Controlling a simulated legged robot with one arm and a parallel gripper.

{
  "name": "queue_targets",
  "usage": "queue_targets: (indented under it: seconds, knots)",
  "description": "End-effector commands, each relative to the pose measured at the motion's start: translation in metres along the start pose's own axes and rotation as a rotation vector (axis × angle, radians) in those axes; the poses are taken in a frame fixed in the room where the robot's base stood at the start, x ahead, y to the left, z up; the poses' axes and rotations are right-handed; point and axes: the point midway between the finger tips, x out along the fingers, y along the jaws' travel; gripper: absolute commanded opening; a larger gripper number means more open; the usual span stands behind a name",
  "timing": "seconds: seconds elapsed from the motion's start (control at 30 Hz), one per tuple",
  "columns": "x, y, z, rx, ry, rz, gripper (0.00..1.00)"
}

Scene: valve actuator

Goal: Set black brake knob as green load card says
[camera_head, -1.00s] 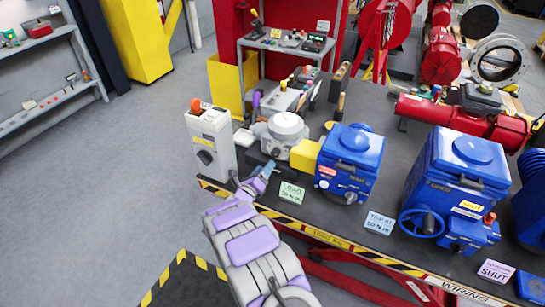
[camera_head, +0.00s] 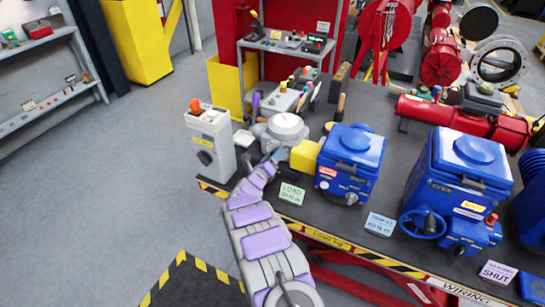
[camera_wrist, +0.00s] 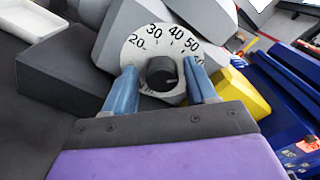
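The black brake knob (camera_wrist: 162,72) sits on a round white dial plate (camera_wrist: 140,44) in the wrist view, marked 20 to 60. A faint light mark shows at the knob's lower right, towards the high numbers. My gripper (camera_wrist: 162,88) is open, its blue fingers apart on either side of the knob; I cannot tell if they touch it. In the head view my gripper (camera_head: 275,157) is at the front of the grey round-topped brake unit (camera_head: 287,127), which hides the knob. The green load card (camera_head: 291,194) lies right of my arm; its number is too small to read surely.
A grey control box (camera_head: 211,140) with an orange button stands left of my gripper. A yellow block (camera_head: 305,156) and a blue actuator (camera_head: 347,165) adjoin the brake unit at right. A blue card (camera_head: 379,224) lies on the dark bench (camera_head: 330,215). Floor at left is clear.

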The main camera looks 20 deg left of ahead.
Motion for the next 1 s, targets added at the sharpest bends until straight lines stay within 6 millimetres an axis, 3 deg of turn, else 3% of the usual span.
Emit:
queue_targets:
  seconds: [0.07, 0.5, 1.0]
  knots:
    - [-0.0001, 0.0001, -0.0001, 0.0, 0.0, 0.0, 0.48]
    - [-0.0003, 0.002, -0.0005, -0.002, 0.001, 0.002, 0.06]
    - [-0.0001, 0.0044, -0.0007, -0.143, 0.001, 0.004, 0.06]
